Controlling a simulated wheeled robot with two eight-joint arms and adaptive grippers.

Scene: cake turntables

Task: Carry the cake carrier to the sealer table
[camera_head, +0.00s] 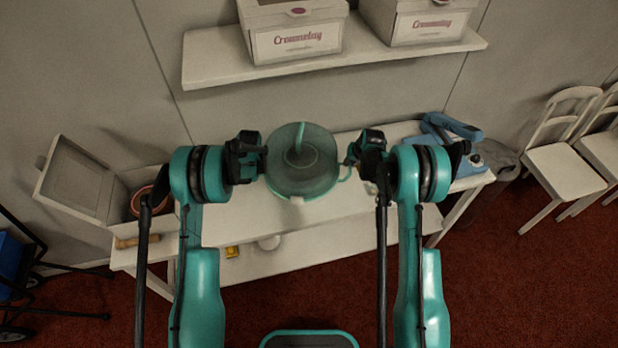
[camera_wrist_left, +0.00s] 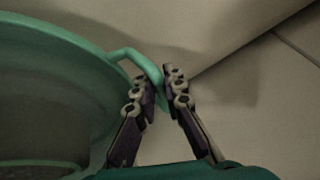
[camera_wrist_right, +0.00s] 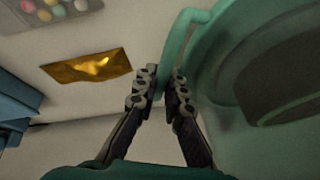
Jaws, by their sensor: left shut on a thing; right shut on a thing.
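The cake carrier (camera_head: 301,172) is a round teal base with a see-through domed lid and a teal top handle. It is between my two grippers over a long white table (camera_head: 240,212); I cannot tell if it touches the top. My left gripper (camera_head: 262,160) is shut on the carrier's left side handle, which shows in the left wrist view (camera_wrist_left: 135,60). My right gripper (camera_head: 350,162) is shut on the right side handle, seen in the right wrist view (camera_wrist_right: 170,50). A blue device, probably the sealer (camera_head: 450,140), stands at the table's right end.
An open white box (camera_head: 80,185) and a wooden rolling pin (camera_head: 137,240) are at the table's left end. A wall shelf (camera_head: 220,58) above bears two boxes. White chairs (camera_head: 562,170) stand at the right. A gold sheet (camera_wrist_right: 90,67) shows in the right wrist view.

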